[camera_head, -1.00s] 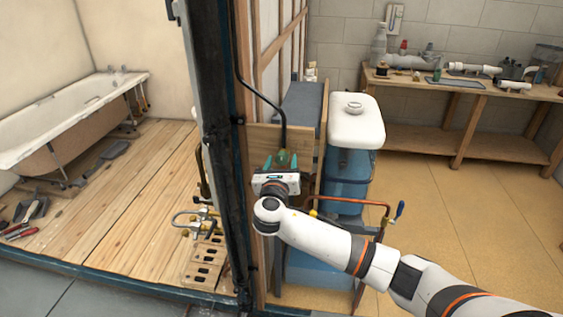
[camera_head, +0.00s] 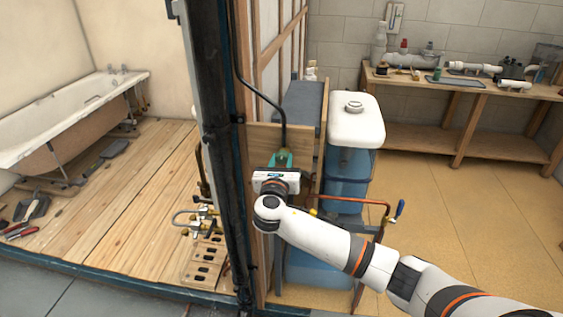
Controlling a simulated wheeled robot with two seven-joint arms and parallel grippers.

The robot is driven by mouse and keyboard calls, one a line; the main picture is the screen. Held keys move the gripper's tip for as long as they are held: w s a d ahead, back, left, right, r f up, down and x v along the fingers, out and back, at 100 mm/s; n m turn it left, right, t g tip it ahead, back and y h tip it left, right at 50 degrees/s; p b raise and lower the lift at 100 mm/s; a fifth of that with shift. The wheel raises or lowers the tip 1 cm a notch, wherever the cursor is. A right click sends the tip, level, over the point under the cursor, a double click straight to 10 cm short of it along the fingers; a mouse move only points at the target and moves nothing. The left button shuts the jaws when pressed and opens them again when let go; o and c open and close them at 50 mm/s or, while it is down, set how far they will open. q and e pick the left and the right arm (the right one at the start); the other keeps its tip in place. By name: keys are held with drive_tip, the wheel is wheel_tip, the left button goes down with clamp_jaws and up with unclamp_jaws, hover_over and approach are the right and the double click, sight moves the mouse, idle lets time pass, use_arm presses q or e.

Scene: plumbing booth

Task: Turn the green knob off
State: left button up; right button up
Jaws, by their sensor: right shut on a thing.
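The green knob (camera_head: 283,157) sits at the lower end of a black pipe, in front of a wooden board. My right gripper (camera_head: 281,160) reaches it from the front, with its teal fingers closed around the knob. The gripper body and fingers hide most of the knob, so I cannot tell which way it is turned. My left gripper does not show.
A black post (camera_head: 222,170) stands just left of my right gripper. A blue tank with a white lid (camera_head: 356,122) stands to the right. A copper pipe with a blue-handled valve (camera_head: 399,210) runs below. A workbench (camera_head: 466,84) lines the back wall.

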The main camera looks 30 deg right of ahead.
drive_tip(key=m, duration=0.4)
drive_tip(key=shift+f+b, duration=0.1)
drive_tip(key=shift+b, duration=0.2)
drive_tip(key=m+b, duration=0.1)
drive_tip(key=m, duration=0.3)
drive_tip(key=shift+a+f+m+b, duration=0.1)
drive_tip(key=shift+m+b, duration=0.2)
drive_tip(key=shift+m, duration=0.1)
drive_tip(key=m+b, duration=0.2)
drive_tip(key=m, duration=0.2)
drive_tip(key=shift+w+m, duration=0.1)
drive_tip(key=shift+m, duration=0.2)
drive_tip(key=shift+m+b, duration=1.15)
drive_tip(key=shift+m, duration=0.75)
drive_tip(key=shift+r, duration=0.2)
drive_tip(key=o, duration=1)
